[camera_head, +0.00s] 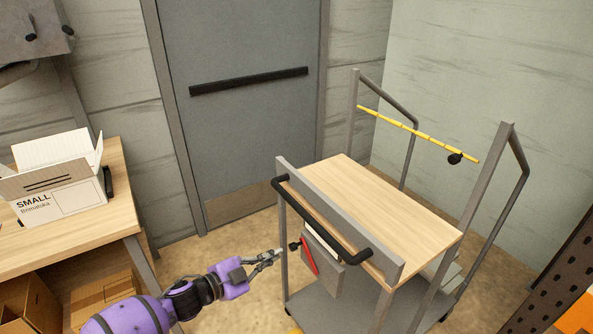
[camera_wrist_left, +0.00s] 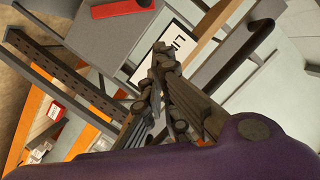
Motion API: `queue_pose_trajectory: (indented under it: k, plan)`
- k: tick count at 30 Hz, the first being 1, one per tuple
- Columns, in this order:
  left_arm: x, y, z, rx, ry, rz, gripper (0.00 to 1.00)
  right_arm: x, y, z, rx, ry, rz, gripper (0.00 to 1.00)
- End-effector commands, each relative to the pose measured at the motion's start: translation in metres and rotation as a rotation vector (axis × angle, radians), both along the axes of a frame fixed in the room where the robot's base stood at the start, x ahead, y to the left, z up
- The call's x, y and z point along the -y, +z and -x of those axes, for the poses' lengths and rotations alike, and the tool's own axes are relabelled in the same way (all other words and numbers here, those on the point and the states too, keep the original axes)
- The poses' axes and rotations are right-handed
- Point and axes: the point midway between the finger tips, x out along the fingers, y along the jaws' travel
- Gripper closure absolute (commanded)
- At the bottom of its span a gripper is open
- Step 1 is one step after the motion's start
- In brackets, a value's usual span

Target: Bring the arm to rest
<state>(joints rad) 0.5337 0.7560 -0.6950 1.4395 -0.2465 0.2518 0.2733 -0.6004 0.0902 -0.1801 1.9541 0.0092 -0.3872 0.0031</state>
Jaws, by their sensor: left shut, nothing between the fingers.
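My left arm is purple and comes in from the bottom left in the head view. Its gripper (camera_head: 275,256) is shut and empty, just left of the cart's near end. In the left wrist view the gripper's fingers (camera_wrist_left: 160,62) are together with nothing between them. My right gripper is in neither view.
A cart (camera_head: 400,207) with a wooden top, black handle (camera_head: 322,222) and hanging red item (camera_head: 308,257) stands close to the left gripper. A wooden table (camera_head: 75,232) with an open white box (camera_head: 62,190) is at left. A grey door (camera_head: 245,130) is behind.

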Motion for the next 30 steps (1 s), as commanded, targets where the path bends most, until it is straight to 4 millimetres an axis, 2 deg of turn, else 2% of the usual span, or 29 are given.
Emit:
queue_pose_trajectory:
  k: [4,7,11,14,17,20,24,30]
  plan:
    - [-0.005,-0.003,-0.006,0.007,0.033,-0.035,1.0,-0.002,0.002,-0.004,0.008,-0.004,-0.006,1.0]
    - [0.001,0.014,-0.016,0.022,0.089,-0.031,1.0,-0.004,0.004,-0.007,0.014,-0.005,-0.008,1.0]
    - [0.008,0.001,0.008,-0.053,0.203,0.031,1.0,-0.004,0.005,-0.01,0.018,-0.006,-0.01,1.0]
    - [0.008,-0.016,0.033,-0.13,0.286,0.08,1.0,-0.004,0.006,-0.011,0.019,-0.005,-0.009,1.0]
    - [0.002,-0.038,0.068,-0.229,0.381,0.133,1.0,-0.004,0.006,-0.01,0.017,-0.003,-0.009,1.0]
    - [-0.009,-0.064,0.113,-0.349,0.496,0.191,1.0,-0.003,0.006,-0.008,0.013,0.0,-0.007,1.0]
    - [-0.036,-0.101,0.191,-0.53,0.68,0.269,1.0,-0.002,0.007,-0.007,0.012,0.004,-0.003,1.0]
    - [-0.076,-0.14,0.307,-0.732,0.925,0.354,1.0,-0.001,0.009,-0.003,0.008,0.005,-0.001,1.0]
